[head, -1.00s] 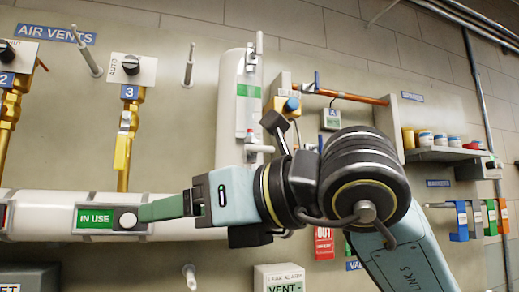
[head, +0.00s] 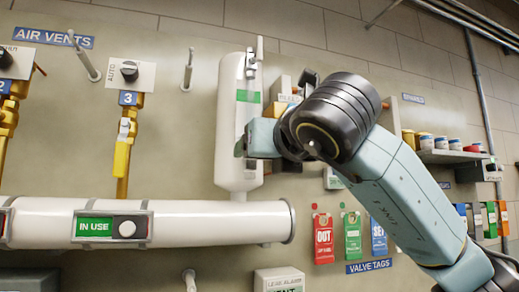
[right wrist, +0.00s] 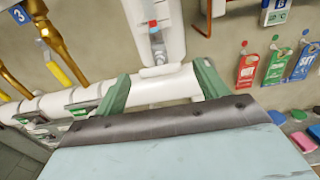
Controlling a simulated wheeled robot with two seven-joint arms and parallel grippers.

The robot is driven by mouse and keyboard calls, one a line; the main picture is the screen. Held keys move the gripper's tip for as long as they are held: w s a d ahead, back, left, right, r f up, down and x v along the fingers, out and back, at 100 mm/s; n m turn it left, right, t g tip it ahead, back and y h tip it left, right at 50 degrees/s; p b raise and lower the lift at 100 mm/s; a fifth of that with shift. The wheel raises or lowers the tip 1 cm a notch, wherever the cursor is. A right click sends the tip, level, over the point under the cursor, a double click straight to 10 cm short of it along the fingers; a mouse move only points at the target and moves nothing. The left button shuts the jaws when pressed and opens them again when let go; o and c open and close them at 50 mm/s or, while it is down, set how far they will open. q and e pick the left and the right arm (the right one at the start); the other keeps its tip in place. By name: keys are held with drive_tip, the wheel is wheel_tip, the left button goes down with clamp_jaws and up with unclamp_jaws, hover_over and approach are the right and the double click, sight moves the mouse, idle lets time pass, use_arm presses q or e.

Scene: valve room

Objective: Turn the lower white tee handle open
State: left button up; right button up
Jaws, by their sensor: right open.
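A white vertical vessel (head: 236,75) carries a gauge fitting on its right side, with a small white tee handle (head: 260,48) at the top. In the right wrist view the vessel (right wrist: 163,15) shows a fitting with a red piece and a small pale part (right wrist: 158,46), which seems to be the lower tee handle. My right gripper (right wrist: 162,74) is open and empty, its green fingers apart below that fitting. I see no contact. My left gripper is not in view.
A thick white horizontal pipe (head: 190,221) with an IN USE label runs under the vessel. Yellow valve pipes (head: 122,155) stand at the left. Red, green and blue tags (head: 352,238) hang at the lower right. A shelf with cans (head: 447,154) is at the far right.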

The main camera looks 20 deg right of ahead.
drive_tip(key=shift+w+a+p, duration=0.1)
drive_tip(key=shift+w+p, duration=0.2)
drive_tip(key=shift+w, duration=1.5)
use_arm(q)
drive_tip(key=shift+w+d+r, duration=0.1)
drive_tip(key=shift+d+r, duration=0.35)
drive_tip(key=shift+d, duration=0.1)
use_arm(e)
drive_tip(key=shift+c, duration=0.8)
drive_tip(key=c, duration=0.8)
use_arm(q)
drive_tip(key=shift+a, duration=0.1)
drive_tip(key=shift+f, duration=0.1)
